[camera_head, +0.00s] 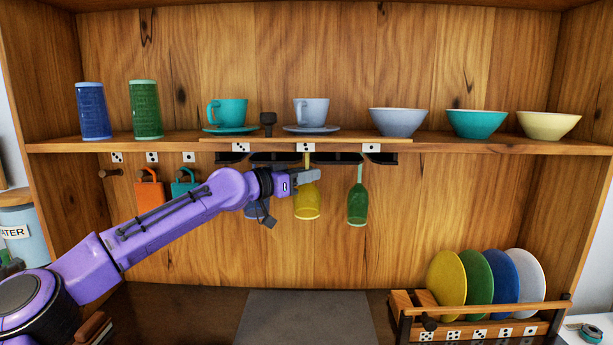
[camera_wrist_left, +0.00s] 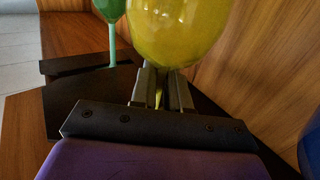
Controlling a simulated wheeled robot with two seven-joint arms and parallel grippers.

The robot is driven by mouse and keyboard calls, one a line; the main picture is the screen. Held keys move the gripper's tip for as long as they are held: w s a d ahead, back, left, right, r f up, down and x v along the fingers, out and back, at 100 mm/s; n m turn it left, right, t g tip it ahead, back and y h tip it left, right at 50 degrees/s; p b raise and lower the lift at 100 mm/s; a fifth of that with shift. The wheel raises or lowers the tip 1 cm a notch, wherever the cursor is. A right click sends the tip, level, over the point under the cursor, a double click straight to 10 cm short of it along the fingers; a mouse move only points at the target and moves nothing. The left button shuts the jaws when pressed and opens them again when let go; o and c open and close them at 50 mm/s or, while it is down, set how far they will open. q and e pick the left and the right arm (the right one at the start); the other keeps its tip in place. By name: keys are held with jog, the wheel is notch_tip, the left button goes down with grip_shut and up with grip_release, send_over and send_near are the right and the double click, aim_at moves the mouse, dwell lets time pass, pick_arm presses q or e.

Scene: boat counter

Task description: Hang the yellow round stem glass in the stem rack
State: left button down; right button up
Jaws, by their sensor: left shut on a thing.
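The yellow round stem glass (camera_head: 307,205) hangs upside down, bowl low, under the shelf. My left gripper (camera_head: 306,176) is shut on its stem, just above the bowl. The stem's upper part shows at the middle of the dark stem rack (camera_head: 337,158); I cannot tell whether the foot rests on the rails. In the left wrist view the yellow bowl (camera_wrist_left: 175,30) shows beyond the fingers (camera_wrist_left: 160,92), with dark rack plates (camera_wrist_left: 85,100) around. My right gripper is not in view.
A green glass (camera_head: 357,205) hangs to the right in the rack. A blue glass (camera_head: 252,211) hangs to the left, partly hidden by my left gripper. Cups, tumblers and bowls stand on the shelf (camera_head: 440,145) above. A plate rack (camera_head: 480,329) stands lower right.

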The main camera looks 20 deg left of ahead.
pick_arm(q)
jog(key=c, duration=1)
grip_release()
jog(key=shift+c, duration=0.2)
jog(key=shift+s+a, duration=0.1)
jog(key=b+v, duration=0.4)
jog(key=v, duration=0.6)
jog(key=shift+s, duration=0.15)
